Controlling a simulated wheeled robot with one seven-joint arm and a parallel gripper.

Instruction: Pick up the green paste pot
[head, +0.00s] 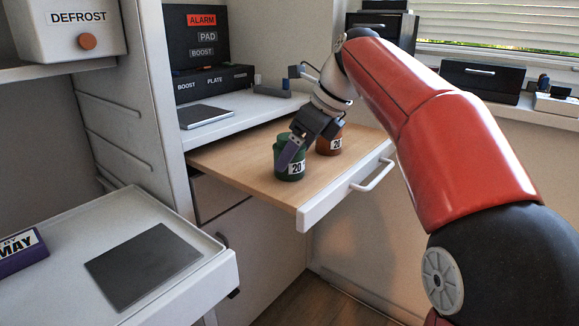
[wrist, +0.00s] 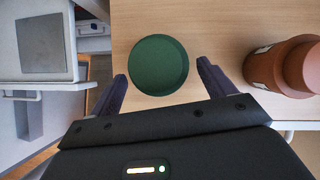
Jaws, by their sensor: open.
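The green paste pot (head: 290,163) stands upright on the wooden pull-out board, with a white label reading 20 on its side. In the wrist view its round green top (wrist: 158,64) lies between the finger ends, with a gap on each side. My gripper (head: 296,147) is open and points down at the pot from above; in the wrist view its two dark fingers (wrist: 161,76) stand left and right of the pot. In the head view a finger covers part of the pot.
A brown pot (head: 330,143), also labelled 20, stands close by on the board (head: 237,161), right of the green one in the wrist view (wrist: 289,66). A white handle (head: 372,176) is on the drawer front. A white tray (head: 205,247) with a dark plate (head: 144,265) is at lower left.

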